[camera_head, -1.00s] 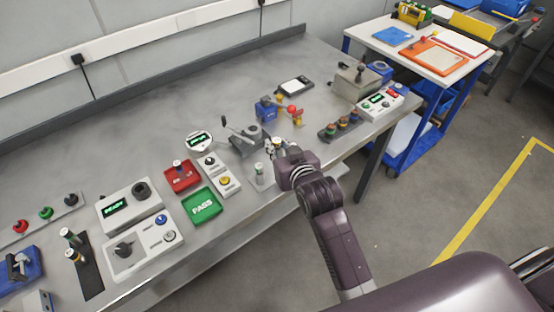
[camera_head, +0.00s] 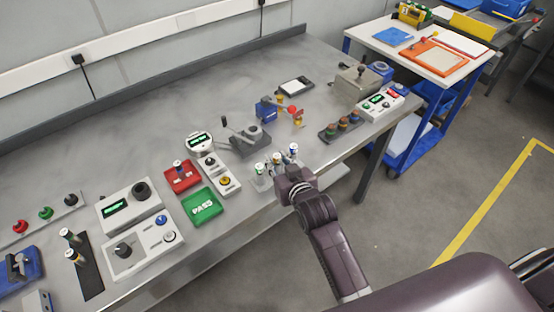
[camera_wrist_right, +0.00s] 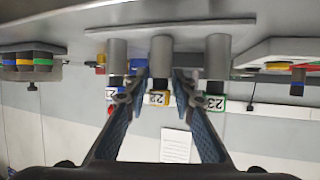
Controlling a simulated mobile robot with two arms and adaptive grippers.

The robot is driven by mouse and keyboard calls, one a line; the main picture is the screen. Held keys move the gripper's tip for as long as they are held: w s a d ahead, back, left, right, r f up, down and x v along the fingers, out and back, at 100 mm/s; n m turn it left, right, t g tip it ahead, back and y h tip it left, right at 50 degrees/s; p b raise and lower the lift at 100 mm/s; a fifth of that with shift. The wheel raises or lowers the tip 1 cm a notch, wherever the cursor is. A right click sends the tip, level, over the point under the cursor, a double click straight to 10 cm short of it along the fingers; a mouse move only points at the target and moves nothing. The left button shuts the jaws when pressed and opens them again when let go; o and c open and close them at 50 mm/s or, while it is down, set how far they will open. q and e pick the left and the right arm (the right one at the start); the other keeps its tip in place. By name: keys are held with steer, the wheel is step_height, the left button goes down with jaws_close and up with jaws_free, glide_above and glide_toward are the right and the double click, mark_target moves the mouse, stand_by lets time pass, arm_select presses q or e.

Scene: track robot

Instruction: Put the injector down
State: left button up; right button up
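Several small injectors stand upright in a row in a small holder near the table's front edge: a left one (camera_head: 259,168), a middle one (camera_head: 277,159) and a right one (camera_head: 293,149). My right gripper (camera_wrist_right: 157,88) is open and empty, just in front of the row. In the upside-down right wrist view, the injector marked 22 (camera_wrist_right: 159,98) shows between the spread fingers, apart from them. The injector marked 23 (camera_wrist_right: 214,102) stands beside it, and the third injector (camera_wrist_right: 114,95) is partly behind a finger. My left gripper is out of view.
A green PASS tray (camera_head: 202,206), a red tray (camera_head: 183,177) and a button box (camera_head: 222,176) lie left of the row. A grey lever fixture (camera_head: 249,139) stands behind it. A dark holder with coloured parts (camera_head: 341,127) is to the right.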

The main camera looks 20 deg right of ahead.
steer(key=shift+r, duration=0.1)
steer(key=shift+s+r, duration=0.1)
steer(key=shift+r, duration=0.05)
steer(key=v, duration=1.1)
steer(key=shift+s+r+b, duration=0.2)
steer(key=shift+s+b, duration=0.15)
steer(key=shift+b, duration=0.05)
